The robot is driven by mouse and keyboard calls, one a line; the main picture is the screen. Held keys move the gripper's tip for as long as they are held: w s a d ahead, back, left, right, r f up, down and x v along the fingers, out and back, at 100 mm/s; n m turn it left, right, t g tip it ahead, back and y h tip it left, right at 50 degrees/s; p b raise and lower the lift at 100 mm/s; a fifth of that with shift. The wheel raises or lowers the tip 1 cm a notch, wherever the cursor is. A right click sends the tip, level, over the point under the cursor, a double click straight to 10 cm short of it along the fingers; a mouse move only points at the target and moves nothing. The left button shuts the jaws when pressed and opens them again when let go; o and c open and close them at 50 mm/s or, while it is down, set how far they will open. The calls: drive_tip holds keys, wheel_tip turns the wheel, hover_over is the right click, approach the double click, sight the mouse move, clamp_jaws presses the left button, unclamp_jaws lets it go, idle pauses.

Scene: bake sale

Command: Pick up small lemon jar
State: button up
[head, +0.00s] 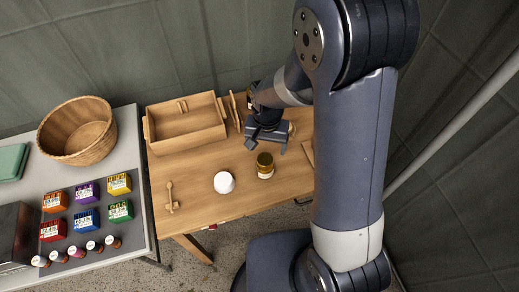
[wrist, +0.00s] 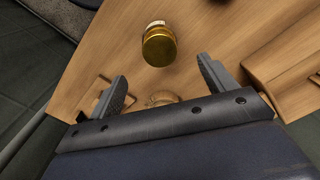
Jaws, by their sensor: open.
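A small jar with a gold top and a pale label (head: 265,165) stands upright on the wooden table. It also shows in the wrist view as a gold-lidded jar (wrist: 159,46). The label cannot be read, so I cannot tell whether it is lemon. My gripper (head: 267,147) is over the table, on the far side of the jar from my base. In the wrist view my gripper (wrist: 163,74) is open, with nothing held between its fingers. The jar lies beyond the fingertips, apart from them.
A white round object (head: 224,183) stands left of the jar. A wooden tray (head: 185,139) sits at the back left, with a small wooden utensil (head: 171,198) at the left edge. A grey table (head: 130,160) holds a basket (head: 78,145), coloured boxes and small bottles.

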sight(266, 158)
wheel_tip(266, 158, down, 5)
drive_tip(key=shift+s+f, duration=0.1)
drive_tip(key=shift+f, duration=0.05)
drive_tip(key=shift+s+a+f+p, duration=0.1)
drive_tip(key=shift+f+p, duration=0.4)
drive_tip(key=shift+f, duration=0.85)
drive_tip(key=shift+s+a+f+p, duration=0.1)
drive_tip(key=shift+f+p, duration=0.4)
drive_tip(key=shift+f, duration=0.8)
drive_tip(key=c, duration=1.3)
drive_tip(key=shift+o, duration=0.2)
drive_tip(key=shift+r, duration=0.1)
